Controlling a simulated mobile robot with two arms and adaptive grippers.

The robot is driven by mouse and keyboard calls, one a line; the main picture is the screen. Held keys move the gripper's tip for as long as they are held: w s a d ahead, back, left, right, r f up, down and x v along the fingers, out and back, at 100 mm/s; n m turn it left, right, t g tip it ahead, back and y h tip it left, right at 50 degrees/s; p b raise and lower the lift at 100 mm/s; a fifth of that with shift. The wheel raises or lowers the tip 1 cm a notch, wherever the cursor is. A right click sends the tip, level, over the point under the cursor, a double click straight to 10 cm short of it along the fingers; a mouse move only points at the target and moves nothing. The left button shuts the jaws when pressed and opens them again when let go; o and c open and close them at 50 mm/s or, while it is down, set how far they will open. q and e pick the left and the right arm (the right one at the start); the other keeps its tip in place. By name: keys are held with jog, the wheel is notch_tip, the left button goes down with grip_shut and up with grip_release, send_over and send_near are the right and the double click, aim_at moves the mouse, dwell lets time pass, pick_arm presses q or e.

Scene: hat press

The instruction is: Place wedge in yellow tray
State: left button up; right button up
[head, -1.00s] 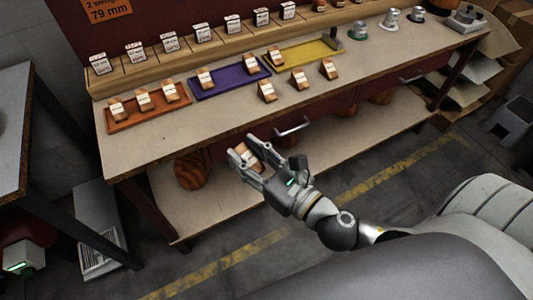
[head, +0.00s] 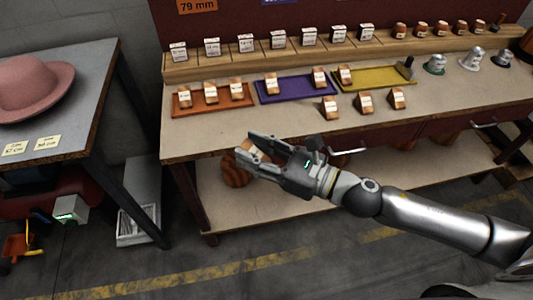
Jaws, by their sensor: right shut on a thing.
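The yellow tray (head: 385,78) lies on the workbench, right of the purple tray. One wooden wedge (head: 345,75) sits at its left end. My right gripper (head: 247,148) is shut on a wooden wedge (head: 257,146), held in front of the bench's front edge; the fingers hide part of it. The purple tray (head: 296,90) holds two wedges, and the orange tray (head: 206,107) holds several. Three loose wedges (head: 365,102) stand on the bench in front of the yellow tray. My left gripper is not in view.
A wooden rack (head: 270,58) with white labels runs along the back of the bench (head: 300,125). Metal pieces (head: 470,59) stand at the right. A side table (head: 80,95) with a pink hat (head: 30,85) is at the left. The front strip of bench is clear.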

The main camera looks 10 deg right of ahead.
jog(key=shift+w+a+r+n+g+y, duration=0.15)
jog(key=shift+w+a+n+g+y, duration=0.1)
jog(key=shift+a+n+g, duration=0.15)
jog(key=shift+w+a+r+n+g+y, duration=0.2)
jog(key=shift+a+n+g+y, duration=0.1)
jog(key=shift+a+g, duration=0.2)
jog(key=shift+w+a+r+n+g+y, duration=0.1)
jog(key=shift+w+a+n+g+y, duration=0.2)
jog(key=shift+a+g, duration=0.15)
jog(key=shift+a, duration=0.1)
jog(key=shift+r, duration=0.1)
notch_tip(320, 180, up, 10)
jog(key=w+a+m+t+h, duration=0.2)
jog(key=m+t+h, duration=0.7)
jog(key=h, duration=0.7)
jog(key=shift+m+t, duration=0.35)
jog(key=shift+m, duration=1.35)
jog(key=shift+y, duration=0.25)
